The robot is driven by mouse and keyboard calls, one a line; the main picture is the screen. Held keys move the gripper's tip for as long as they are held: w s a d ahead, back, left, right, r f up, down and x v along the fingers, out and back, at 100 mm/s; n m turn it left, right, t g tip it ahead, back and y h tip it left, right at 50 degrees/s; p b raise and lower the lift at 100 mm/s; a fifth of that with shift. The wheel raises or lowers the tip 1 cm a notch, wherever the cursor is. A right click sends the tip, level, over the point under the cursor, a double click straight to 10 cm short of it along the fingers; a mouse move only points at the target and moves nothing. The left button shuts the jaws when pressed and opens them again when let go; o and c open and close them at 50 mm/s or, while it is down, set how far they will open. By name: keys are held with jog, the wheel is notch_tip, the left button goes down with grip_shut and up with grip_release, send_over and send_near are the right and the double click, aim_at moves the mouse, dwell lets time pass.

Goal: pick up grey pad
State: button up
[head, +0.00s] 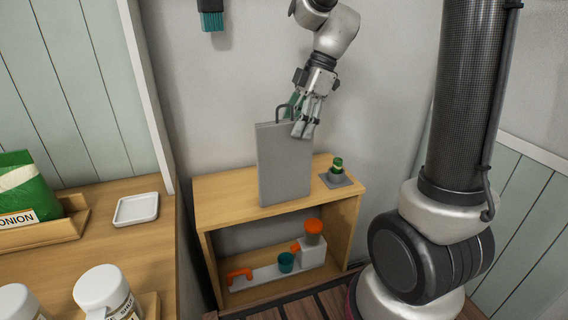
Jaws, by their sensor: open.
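A flat grey slab (284,166) stands upright on the wooden shelf unit (226,187) in the head view. A dark loop shows at its top edge, with something green behind it. A small flat grey pad (344,182) lies on the same top, to the right, with a small green bottle-like item (337,168) standing on it. I cannot tell which one the task means. My gripper (304,130) is open and points down at the slab's upper right corner, overlapping it in view. Whether it touches the slab is unclear. The slab's back is hidden.
The unit's lower shelf holds a white piece (312,253) with orange parts and a teal cup (286,262). The left counter (66,262) carries a white square dish (136,208), white-lidded jars (101,288) and a green bag (27,187). A teal brush (211,20) hangs on the wall.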

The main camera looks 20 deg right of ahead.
aim_at(284, 156)
jog(key=x, duration=0.3)
jog(key=shift+f, duration=0.1)
grip_shut()
